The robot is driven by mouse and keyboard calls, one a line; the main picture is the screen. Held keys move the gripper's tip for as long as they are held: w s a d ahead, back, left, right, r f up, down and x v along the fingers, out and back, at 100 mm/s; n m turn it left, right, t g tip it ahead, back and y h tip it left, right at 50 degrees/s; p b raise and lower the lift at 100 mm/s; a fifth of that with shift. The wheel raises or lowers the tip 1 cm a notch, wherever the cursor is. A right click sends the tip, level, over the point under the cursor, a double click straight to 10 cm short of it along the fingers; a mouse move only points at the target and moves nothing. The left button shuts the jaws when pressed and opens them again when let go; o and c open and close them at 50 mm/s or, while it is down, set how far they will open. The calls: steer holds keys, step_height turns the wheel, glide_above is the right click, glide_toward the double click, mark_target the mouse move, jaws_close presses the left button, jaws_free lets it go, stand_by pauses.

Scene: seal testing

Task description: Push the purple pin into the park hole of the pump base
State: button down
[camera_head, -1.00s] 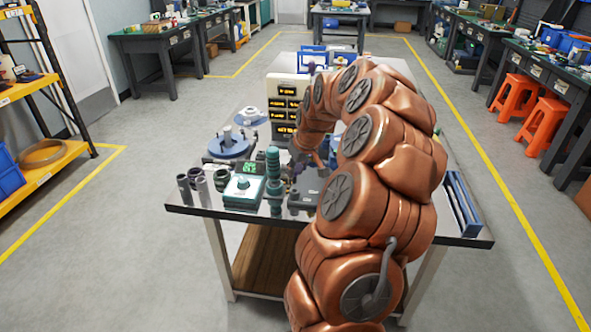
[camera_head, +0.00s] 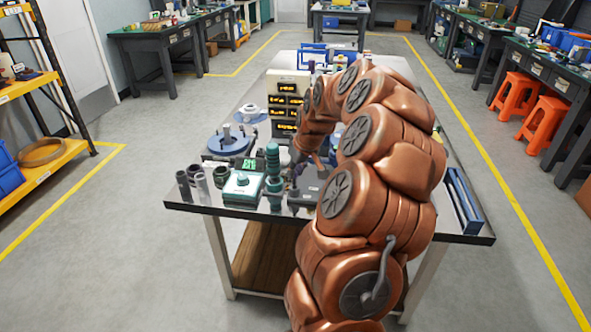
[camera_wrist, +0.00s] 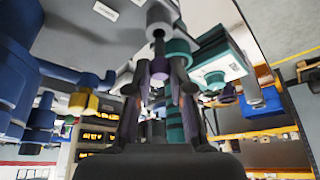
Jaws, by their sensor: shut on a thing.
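The pump base (camera_head: 304,194) is a dark grey block with a pale label, near the table's front edge in the head view. In the wrist view its grey face (camera_wrist: 85,35) fills the upper left. My gripper (camera_wrist: 160,88) is shut on the purple pin (camera_wrist: 159,68), whose purple end shows between the fingertips. A grey cylinder with a thin dark stem (camera_wrist: 159,30) lines up with the pin in the wrist view. I cannot tell whether the pin touches it or sits in a hole. In the head view my arm hides most of the gripper.
A teal stacked column (camera_head: 273,178) and a teal-and-white box (camera_head: 243,188) stand left of the base. Grey tubes (camera_head: 196,184) are farther left. A blue round fixture (camera_head: 230,142) and a display panel (camera_head: 286,100) stand behind. A blue rail (camera_head: 462,200) lies at right.

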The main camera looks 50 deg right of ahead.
mark_target(296, 178)
steer(key=shift+f, duration=0.4)
steer(key=shift+f+b, duration=0.35)
steer(key=shift+b, duration=0.1)
steer(key=shift+f+b, duration=1.1)
steer(key=shift+f, duration=0.15)
stand_by(2.2)
steer(key=c, duration=1)
jaws_free()
steer(key=shift+o, duration=0.2)
steer(key=shift+r, duration=0.1)
steer(key=shift+r+p, duration=1)
steer(key=shift+r, duration=3.45)
